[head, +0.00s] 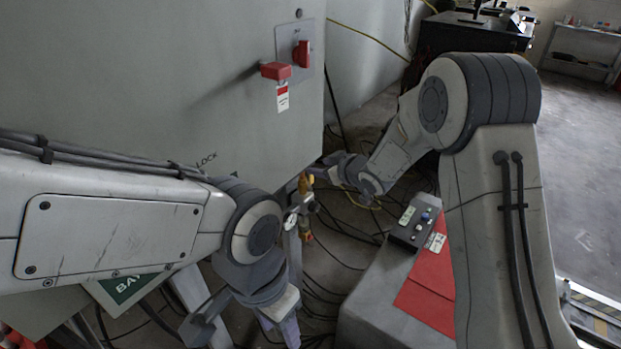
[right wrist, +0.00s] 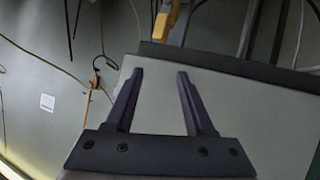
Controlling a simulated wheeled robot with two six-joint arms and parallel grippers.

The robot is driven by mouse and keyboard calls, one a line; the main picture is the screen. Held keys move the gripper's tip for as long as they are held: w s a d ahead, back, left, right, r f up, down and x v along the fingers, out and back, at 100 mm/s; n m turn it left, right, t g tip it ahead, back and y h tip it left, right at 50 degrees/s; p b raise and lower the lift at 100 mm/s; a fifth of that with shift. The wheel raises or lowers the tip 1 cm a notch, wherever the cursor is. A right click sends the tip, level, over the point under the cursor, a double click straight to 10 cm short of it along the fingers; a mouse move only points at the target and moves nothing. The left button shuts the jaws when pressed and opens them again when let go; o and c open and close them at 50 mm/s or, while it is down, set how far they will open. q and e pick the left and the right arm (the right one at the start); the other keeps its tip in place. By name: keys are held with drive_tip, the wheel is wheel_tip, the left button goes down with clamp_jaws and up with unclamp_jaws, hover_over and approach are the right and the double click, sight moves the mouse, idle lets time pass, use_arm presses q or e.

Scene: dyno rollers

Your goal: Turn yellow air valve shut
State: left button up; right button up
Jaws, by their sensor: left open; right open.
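The yellow air valve (head: 304,184) sits in the middle of the head view, on a vertical pipe beside the lower right corner of the grey cabinet. A yellow part that looks like the valve or its handle (right wrist: 168,15) shows at the top of the right wrist view, beyond my right fingertips and apart from them. My right gripper (head: 322,170) reaches in from the right, close to the valve; it is open and empty in the right wrist view (right wrist: 158,72). My left gripper (head: 243,333) is open, low in the head view, below and left of the valve.
The grey cabinet (head: 200,80) has a red rotary switch (head: 302,54) and a red tagged lock-like piece (head: 276,71). A button box (head: 416,224) and red sheet (head: 428,290) lie on a grey block at right. Cables cover the floor around the valve.

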sight(312, 177)
drive_tip(key=d+f+n+y+b, duration=0.1)
drive_tip(key=d+f+n+y, duration=0.1)
drive_tip(key=d+f+y, duration=0.55)
drive_tip(key=shift+y, duration=0.25)
drive_tip(key=x, duration=0.4)
drive_tip(key=f+x, duration=0.1)
drive_tip(key=x, duration=0.3)
drive_tip(key=p+x, duration=0.1)
drive_tip(key=x, duration=0.3)
drive_tip(key=shift+s+a+f, duration=0.1)
drive_tip(key=shift+a+f, duration=0.05)
drive_tip(key=shift+a, duration=0.15)
clamp_jaws()
